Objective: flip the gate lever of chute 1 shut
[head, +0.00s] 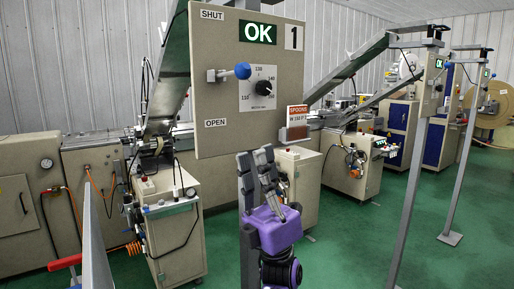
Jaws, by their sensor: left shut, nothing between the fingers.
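The chute 1 panel (220,100) is a beige box marked "1", with SHUT at its upper left and OPEN at its lower left. The gate lever (242,71) has a blue ball knob and a pivot at the panel's left. It points right, roughly level and tilted slightly up, between the two labels. A green sign (258,33) reads OK. My left gripper (257,157), with a purple body, points up at the panel's lower edge, below the lever and apart from it. Its fingers are together and empty. My right gripper is out of view.
A dial (264,88) sits right of the knob. A red-topped SPOONS card holder (297,122) is at the panel's lower right. A grey post (248,262) stands behind my gripper. More panels on posts (432,82) stand to the right. A red-ended bar (65,262) is at lower left.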

